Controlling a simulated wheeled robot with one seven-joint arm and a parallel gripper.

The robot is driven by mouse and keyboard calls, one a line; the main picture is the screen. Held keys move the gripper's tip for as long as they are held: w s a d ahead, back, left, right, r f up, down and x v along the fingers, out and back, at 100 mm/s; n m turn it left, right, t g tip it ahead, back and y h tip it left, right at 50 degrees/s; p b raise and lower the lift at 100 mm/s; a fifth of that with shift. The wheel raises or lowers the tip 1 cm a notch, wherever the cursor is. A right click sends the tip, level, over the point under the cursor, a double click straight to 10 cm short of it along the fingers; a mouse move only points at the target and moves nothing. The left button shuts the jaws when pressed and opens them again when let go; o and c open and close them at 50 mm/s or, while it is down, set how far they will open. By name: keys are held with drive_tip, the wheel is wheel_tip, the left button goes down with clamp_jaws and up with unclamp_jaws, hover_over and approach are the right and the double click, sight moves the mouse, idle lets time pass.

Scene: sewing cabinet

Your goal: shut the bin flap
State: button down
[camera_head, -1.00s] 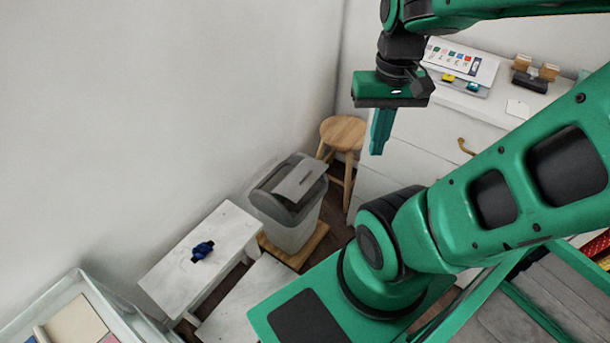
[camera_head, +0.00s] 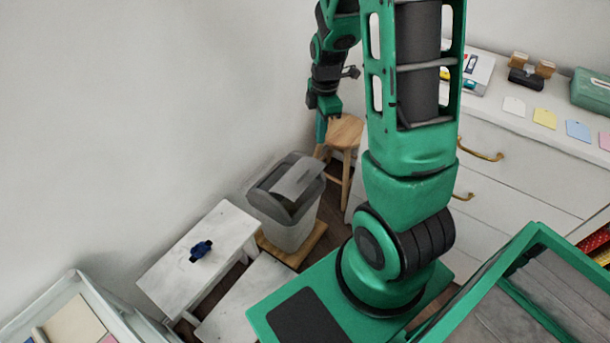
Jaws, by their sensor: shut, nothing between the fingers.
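The bin (camera_head: 290,226) is a light grey tub with a darker grey lid, standing on a small wooden base left of my arm. Its bin flap (camera_head: 298,179) is a flat grey panel in the lid. The flap is tilted, and a dark opening shows below its near edge. My gripper (camera_head: 321,130) is green, points down and is shut with nothing in it. In the picture it lies above and right of the bin, apart from the flap, beside the stool's seat.
A wooden stool (camera_head: 345,133) stands behind the bin. A white drawer cabinet (camera_head: 500,170) with brass handles fills the right. My arm hides part of the cabinet.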

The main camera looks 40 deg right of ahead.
sight(306, 181)
drive_tip(key=w+f+n, duration=0.2)
drive_tip(key=f, duration=0.6)
drive_tip(key=w+f+n, duration=0.2)
drive_tip(key=f+n, duration=0.1)
drive_tip(key=f, duration=0.4)
drive_tip(key=w+f+n, duration=0.2)
drive_tip(key=f, duration=0.6)
drive_tip(key=shift+a+f, duration=0.25)
drive_tip(key=shift+f, duration=0.05)
drive_tip(key=shift+s+f, duration=0.1)
